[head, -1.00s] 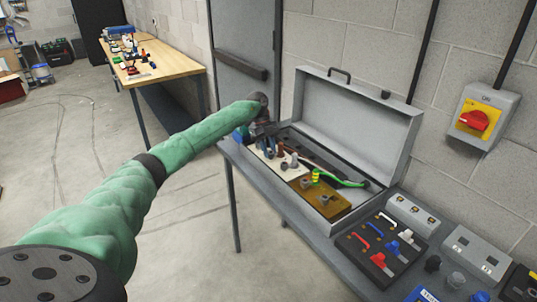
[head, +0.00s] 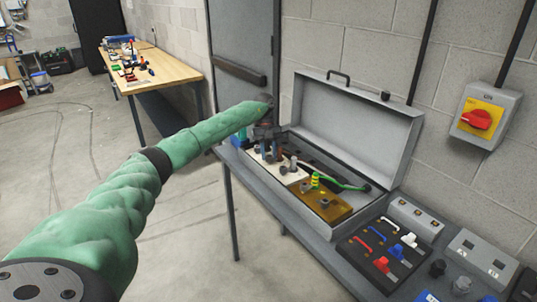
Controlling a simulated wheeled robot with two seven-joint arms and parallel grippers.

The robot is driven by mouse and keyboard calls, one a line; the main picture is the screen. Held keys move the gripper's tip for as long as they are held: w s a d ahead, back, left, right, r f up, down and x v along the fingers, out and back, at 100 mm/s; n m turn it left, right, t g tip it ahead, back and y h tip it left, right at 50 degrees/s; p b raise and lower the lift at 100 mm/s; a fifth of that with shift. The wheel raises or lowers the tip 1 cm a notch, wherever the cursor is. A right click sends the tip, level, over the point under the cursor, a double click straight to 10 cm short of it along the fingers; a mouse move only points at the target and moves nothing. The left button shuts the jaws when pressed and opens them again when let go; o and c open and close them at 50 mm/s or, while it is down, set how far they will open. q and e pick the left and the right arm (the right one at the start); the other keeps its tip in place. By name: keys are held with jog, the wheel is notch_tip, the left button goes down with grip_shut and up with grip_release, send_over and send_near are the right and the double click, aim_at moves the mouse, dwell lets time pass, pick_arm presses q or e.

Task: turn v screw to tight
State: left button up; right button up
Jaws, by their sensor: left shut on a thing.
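My left gripper (head: 268,148) points down into the open grey box, over the left end of the white terminal block (head: 284,177). It is shut on a small post there, which I take to be the v screw; the fingers hide most of it, and no letter can be read. Several grey screw posts stand on the block, one (head: 292,164) just right of the fingers. I cannot tell how far any screw is turned. My right gripper is not in view.
The box lid (head: 355,125) stands open behind. A brown plate (head: 325,202) and a green-yellow wire (head: 345,185) lie right of the block. A black tray (head: 366,254) holds coloured handles. A red-yellow switch (head: 477,120) is on the wall. A wooden bench (head: 165,70) stands back left.

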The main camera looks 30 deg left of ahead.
pick_arm(q)
jog(key=shift+d, duration=0.1)
jog(key=o, duration=0.9)
jog(key=shift+s, duration=0.1)
